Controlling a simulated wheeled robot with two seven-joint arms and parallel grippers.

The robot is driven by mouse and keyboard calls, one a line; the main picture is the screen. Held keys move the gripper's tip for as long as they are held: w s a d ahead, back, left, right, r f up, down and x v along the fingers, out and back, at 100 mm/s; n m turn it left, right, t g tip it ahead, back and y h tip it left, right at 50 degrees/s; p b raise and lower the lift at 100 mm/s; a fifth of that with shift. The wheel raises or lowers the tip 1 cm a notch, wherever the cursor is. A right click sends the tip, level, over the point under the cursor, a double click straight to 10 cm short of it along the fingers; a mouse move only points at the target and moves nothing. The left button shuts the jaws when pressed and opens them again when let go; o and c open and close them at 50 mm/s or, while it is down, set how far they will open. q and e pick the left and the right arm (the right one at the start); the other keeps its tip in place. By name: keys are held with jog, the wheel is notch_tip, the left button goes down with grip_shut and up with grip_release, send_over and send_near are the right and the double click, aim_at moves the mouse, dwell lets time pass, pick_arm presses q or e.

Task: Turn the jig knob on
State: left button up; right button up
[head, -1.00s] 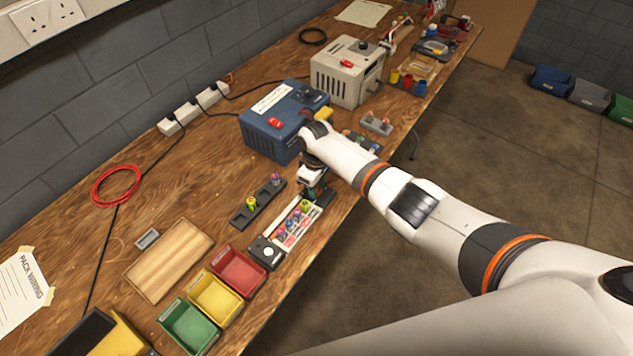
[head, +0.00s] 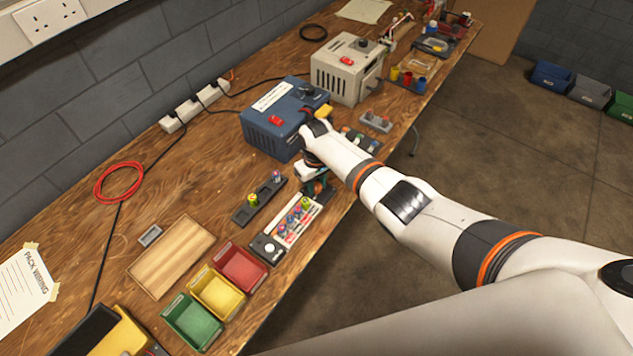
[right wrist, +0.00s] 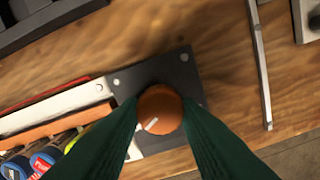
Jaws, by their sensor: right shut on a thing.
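The jig (head: 282,240) is a long pale holder near the table's front edge, with several coloured cells standing in it. Its orange knob (right wrist: 160,110) sits on a dark plate (right wrist: 183,70) at one end and has a white pointer mark, which points down and left in the right wrist view. My right gripper (head: 317,188) is over that far end of the jig in the head view. Its dark green fingers are shut on the knob from both sides, and they hide parts of the knob's edge and the plate. My left gripper is not in view.
A black rack (head: 262,200) with two cells stands left of the jig. The blue box (head: 268,135) stands behind my right gripper. Red (head: 240,266), yellow (head: 216,292) and green (head: 192,320) bins stand in front of the jig. A thin metal bar (right wrist: 261,65) lies near the plate.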

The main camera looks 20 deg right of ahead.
aim_at(317, 186)
jog(key=shift+w+r, duration=0.1)
jog(key=o, duration=1)
jog(key=shift+c, duration=0.2)
jog(key=shift+r, duration=0.1)
jog(key=shift+r, duration=0.4)
notch_tip(317, 186, up, 11)
jog(key=shift+p, duration=0.3)
